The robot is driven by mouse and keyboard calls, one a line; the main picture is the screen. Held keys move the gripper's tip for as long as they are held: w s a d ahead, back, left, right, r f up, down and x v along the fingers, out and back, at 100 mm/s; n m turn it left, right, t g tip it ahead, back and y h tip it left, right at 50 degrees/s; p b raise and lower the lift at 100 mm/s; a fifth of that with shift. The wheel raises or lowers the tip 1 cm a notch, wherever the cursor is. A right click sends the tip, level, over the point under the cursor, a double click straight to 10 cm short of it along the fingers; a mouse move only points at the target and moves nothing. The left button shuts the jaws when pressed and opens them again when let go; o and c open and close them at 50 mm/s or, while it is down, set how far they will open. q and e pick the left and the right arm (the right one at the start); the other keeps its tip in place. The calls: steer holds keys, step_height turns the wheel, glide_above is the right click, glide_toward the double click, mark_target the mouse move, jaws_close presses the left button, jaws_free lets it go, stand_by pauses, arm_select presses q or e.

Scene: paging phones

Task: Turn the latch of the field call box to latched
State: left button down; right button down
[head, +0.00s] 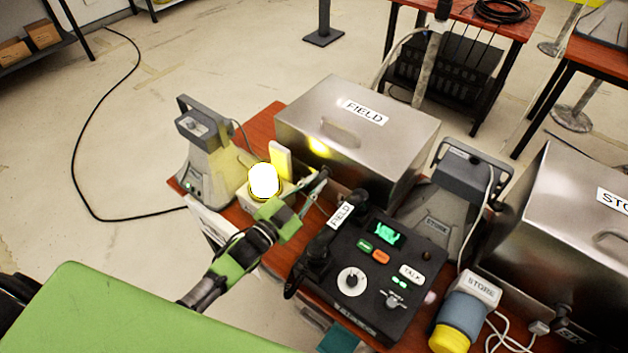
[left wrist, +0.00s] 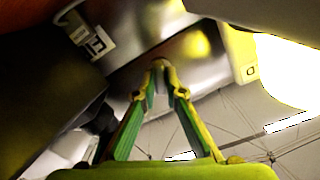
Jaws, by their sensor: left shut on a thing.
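The field call box is a brushed metal box (head: 372,128) with a sloping lid labelled FIELD, on the orange table. Its front face also shows in the left wrist view (left wrist: 190,48). My left gripper (head: 320,180) reaches its front face near the left corner. In the left wrist view the green and yellow fingers of the gripper (left wrist: 160,66) converge at the metal face, shut on a small part there, which I take to be the latch. The fingertips hide most of it, so I cannot tell its angle. My right gripper is not in view.
A lit lamp (head: 264,181) glows left of my gripper. A black console (head: 373,276) with a FIELD handset (head: 341,214) stands close on the right. A grey desk unit (head: 209,155) stands left, and a STORE metal box (head: 560,215) right.

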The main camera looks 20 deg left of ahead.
arm_select(q)
steer(key=n+p, duration=0.1)
steer(key=n, duration=0.4)
stand_by(0.6)
steer(key=c, duration=2.1)
jaws_free()
steer(key=shift+s, duration=0.2)
steer(key=v, duration=1.1)
steer(key=shift+s+a, duration=0.2)
steer(key=shift+s, duration=0.1)
